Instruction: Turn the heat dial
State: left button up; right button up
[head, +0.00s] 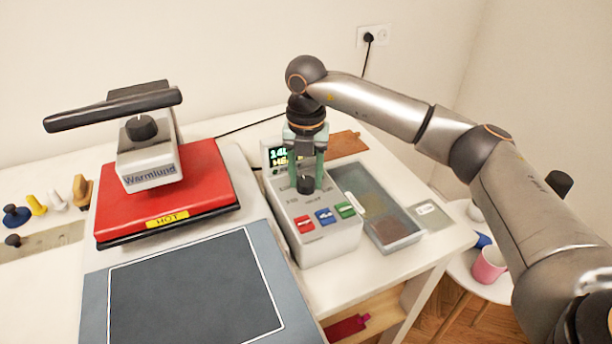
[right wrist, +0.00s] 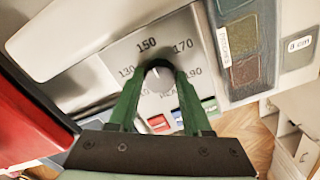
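The heat dial (head: 305,184) is a small black knob on the sloping panel of a grey control box (head: 330,242). In the right wrist view, the dial (right wrist: 159,80) has a pale pointer mark and printed numbers around it, including 150 and 170. My right gripper (head: 306,180) reaches down from above with its green fingers. Its fingertips (right wrist: 162,76) are on both sides of the dial and look closed against it. They cover part of the scale. My left gripper is not in view.
A heat press (head: 168,195) with a red plate and black handle stands left of the box. A lit display (head: 280,155) is behind the dial; red, blue and green buttons (head: 325,216) are in front. A clear-lidded tray (head: 398,230) sits close on the right.

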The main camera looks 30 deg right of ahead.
aim_at(307, 181)
jog(key=o, duration=0.4)
notch_tip(307, 181, up, 12)
jog(key=shift+r, duration=0.25)
dwell(0.3)
dwell(0.4)
